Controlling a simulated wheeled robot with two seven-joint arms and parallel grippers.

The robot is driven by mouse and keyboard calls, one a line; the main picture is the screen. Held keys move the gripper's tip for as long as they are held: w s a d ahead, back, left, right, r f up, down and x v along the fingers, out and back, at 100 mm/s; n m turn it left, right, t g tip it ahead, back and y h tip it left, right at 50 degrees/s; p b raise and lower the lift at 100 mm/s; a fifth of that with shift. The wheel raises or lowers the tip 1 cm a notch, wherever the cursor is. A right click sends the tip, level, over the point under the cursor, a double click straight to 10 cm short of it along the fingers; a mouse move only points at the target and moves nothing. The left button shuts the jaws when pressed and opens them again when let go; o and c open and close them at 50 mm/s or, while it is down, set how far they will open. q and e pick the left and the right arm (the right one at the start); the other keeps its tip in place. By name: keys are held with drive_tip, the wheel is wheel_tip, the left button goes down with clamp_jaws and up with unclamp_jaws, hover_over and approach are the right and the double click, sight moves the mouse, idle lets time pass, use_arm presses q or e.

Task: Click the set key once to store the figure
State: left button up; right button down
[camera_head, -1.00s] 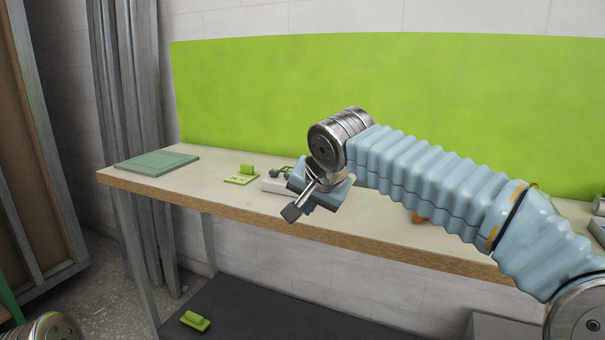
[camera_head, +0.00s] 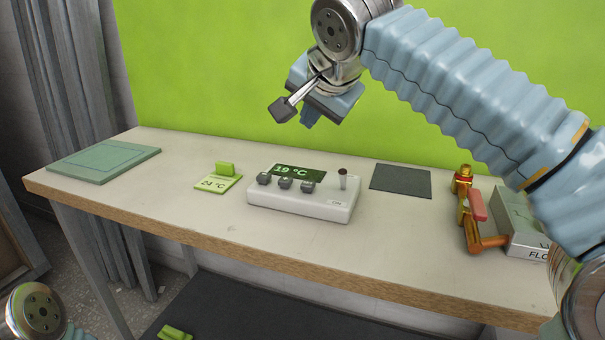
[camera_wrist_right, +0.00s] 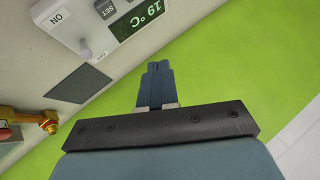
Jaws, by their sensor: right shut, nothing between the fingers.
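A white control box (camera_head: 300,205) stands on the bench, its display (camera_head: 299,170) reading 19 °C. Three dark keys line its front. The rightmost key (camera_head: 308,187) shows in the right wrist view as the key marked SET (camera_wrist_right: 106,9). A small upright knob (camera_head: 342,179) stands right of the display, with an ON label in front. My right gripper (camera_head: 307,122) is shut and empty, raised above and behind the box, apart from it. Its closed fingers (camera_wrist_right: 157,72) also show in the right wrist view. My left gripper is out of view.
A green card (camera_head: 212,184) reading 24 °C lies left of the box, and a green tray (camera_head: 104,164) at the far left. Right are a dark mat (camera_head: 400,179), a brass pipe fitting (camera_head: 466,212) and a grey box (camera_head: 527,246). A green panel (camera_head: 215,70) stands behind.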

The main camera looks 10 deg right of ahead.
drive_tip(key=b, duration=0.4)
hover_over(311, 185)
wheel_tip(311, 185, down, 7)
drive_tip(key=shift+f, duration=0.1)
drive_tip(key=shift+f+b, duration=0.7)
drive_tip(key=shift+f, duration=0.1)
idle(1.5)
drive_tip(key=shift+f+b, duration=0.35)
drive_tip(key=shift+f, duration=0.05)
